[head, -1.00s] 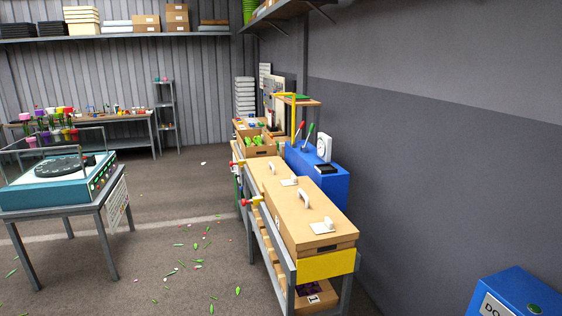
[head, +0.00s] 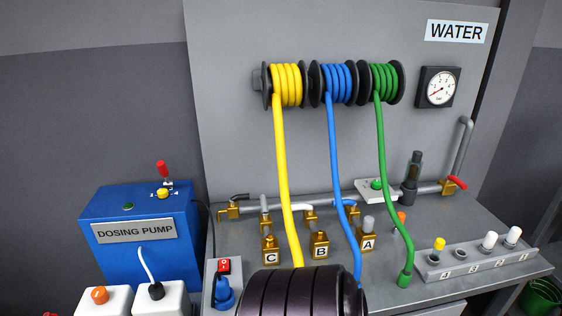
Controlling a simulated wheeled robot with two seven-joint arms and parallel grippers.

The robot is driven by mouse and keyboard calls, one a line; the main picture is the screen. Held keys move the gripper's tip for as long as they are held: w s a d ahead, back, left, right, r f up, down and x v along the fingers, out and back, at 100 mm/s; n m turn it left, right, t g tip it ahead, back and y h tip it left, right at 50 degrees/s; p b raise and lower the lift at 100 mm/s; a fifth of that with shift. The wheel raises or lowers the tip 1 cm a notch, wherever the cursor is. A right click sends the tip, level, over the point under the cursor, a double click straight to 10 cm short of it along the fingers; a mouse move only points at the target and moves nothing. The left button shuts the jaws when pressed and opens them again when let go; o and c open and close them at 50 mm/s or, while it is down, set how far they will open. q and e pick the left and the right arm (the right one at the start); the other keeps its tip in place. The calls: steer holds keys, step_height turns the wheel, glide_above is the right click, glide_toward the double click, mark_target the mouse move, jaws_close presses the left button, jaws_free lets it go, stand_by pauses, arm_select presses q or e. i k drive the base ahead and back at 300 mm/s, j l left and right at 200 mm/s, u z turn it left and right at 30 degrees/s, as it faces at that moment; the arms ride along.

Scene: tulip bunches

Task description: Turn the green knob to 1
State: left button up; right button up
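A small green knob (head: 376,184) sits on a white plate (head: 366,193) on the pipe at the back of the grey bench, left of a dark upright fitting. Any numbers on the plate are too small to read, so its setting cannot be told. A second round green part (head: 128,206) is on top of the blue dosing pump (head: 140,245); I cannot tell whether it is a knob or a button. Neither of my grippers is in view.
Yellow (head: 285,180), blue (head: 336,160) and green (head: 382,150) hoses hang from reels on the water panel (head: 230,110). Brass outlets A, B and C line the bench. A numbered rail (head: 470,262) lies at the right. A dark ribbed shape covers the bottom middle.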

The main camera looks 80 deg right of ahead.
mark_target(377, 184)
steer(key=z, duration=3.2)
